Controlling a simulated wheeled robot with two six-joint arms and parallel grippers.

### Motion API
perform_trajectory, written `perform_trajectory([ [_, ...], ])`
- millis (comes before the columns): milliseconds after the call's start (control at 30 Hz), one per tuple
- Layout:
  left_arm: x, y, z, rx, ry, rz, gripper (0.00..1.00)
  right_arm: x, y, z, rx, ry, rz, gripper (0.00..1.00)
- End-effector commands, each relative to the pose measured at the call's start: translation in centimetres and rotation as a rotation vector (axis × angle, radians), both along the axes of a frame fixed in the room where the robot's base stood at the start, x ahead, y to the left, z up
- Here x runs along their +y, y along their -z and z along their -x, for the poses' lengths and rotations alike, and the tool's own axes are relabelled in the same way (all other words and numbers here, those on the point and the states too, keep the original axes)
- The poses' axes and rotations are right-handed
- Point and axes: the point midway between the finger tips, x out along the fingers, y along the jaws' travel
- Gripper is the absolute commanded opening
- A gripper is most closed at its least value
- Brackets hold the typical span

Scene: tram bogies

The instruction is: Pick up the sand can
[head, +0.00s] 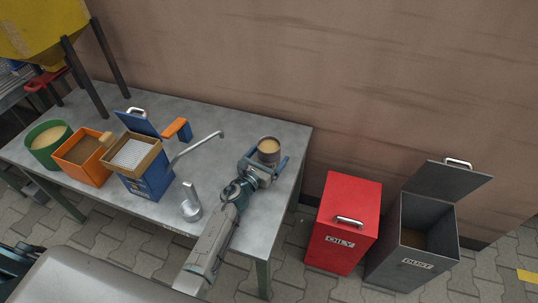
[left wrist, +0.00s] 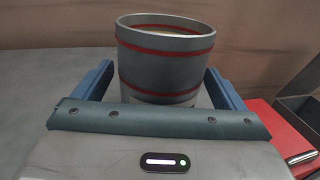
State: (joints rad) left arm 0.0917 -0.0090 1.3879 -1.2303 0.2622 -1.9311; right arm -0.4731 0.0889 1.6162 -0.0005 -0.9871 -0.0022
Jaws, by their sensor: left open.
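The sand can (head: 268,147) is a grey cylinder with a pale sand-coloured top, upright near the right end of the grey metal table (head: 240,215). In the left wrist view the can (left wrist: 166,72) shows two red bands. Its base is hidden behind my gripper. My left gripper (head: 265,160) is open, with a blue finger on each side of the can's lower part. In the left wrist view the gripper (left wrist: 164,88) shows gaps between its fingers and the can. I cannot tell how deep the can sits between them. My right gripper is not in view.
On the table's left stand a green tub (head: 43,152), an orange box (head: 94,174) and a blue box (head: 153,181). A grey metal spouted piece (head: 191,203) stands mid-table. Beyond the right edge are a red OILY bin (head: 348,207) and an open DUST bin (head: 416,260). A wall is behind.

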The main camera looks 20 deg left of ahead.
Motion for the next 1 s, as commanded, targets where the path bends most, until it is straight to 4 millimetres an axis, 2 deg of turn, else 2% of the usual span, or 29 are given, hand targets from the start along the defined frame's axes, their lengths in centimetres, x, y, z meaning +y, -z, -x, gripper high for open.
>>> perform_trajectory([
  [300, -0.14, 0.00, -0.56, 0.000, 0.000, 0.000, 0.92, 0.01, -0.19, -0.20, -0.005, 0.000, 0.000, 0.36],
  [567, -0.13, 0.01, -0.54, 0.000, 0.000, 0.000, 0.42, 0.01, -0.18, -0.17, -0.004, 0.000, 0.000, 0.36],
  [1000, -0.13, -0.15, -0.54, 0.000, 0.000, -0.001, 0.41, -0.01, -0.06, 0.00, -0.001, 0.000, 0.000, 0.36],
])
